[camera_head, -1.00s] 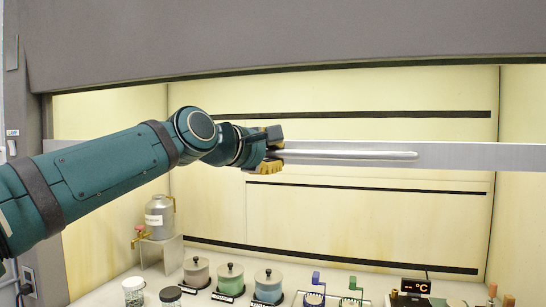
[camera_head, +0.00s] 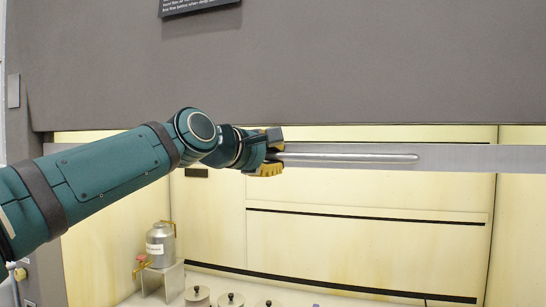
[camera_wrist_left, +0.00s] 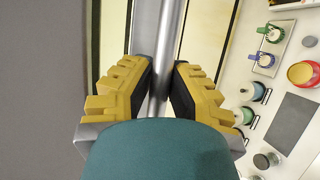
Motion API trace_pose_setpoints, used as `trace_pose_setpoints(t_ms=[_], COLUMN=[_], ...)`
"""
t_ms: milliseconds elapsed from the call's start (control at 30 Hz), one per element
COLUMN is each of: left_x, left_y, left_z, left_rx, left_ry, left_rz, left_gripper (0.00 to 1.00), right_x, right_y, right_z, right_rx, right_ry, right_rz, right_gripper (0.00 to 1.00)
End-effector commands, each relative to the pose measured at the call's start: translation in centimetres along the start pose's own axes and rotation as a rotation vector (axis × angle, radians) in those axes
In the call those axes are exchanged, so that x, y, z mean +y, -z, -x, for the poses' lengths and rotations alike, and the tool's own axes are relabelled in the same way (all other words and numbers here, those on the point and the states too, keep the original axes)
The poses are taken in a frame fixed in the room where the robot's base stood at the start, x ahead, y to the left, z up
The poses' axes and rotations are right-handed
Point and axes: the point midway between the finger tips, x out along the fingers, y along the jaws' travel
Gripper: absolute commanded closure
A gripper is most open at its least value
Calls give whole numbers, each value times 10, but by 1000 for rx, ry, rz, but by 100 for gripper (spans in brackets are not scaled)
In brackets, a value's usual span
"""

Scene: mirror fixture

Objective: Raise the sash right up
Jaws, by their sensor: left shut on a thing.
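The sash (camera_head: 465,158) shows in the head view as a level grey bar across the opening, just below the lower edge of the hood's grey front. A long silver handle (camera_head: 350,156) runs along it. My left gripper (camera_head: 272,154) is shut on the handle near its left end. In the left wrist view the handle (camera_wrist_left: 167,40) passes between the two yellow-and-black fingers of my left gripper (camera_wrist_left: 160,85). The handle's left end is hidden by the gripper. My right gripper is in neither view.
The hood's grey front panel (camera_head: 330,70) fills the top of the head view. Inside, a metal canister (camera_head: 160,245) stands on a stand at the left, and lidded pots (camera_head: 198,296) show at the bottom. The wrist view also shows a red-and-yellow container (camera_wrist_left: 303,74).

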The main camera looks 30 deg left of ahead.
Motion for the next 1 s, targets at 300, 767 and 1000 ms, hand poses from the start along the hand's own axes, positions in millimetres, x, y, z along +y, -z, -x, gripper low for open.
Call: trace_pose_setpoints(t_ms=[300, 767, 1000], left_x=[1, 1, 1], left_y=[0, 0, 0], left_z=[0, 12, 58], left_rx=[0, 2, 2], left_ry=[-3, -4, -4], left_rz=[0, 0, 0], left_gripper=[52, 52, 52], right_x=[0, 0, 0], right_y=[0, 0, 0], right_z=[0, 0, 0], right_rx=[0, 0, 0], right_ry=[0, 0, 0], right_rz=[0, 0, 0], right_gripper=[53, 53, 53])
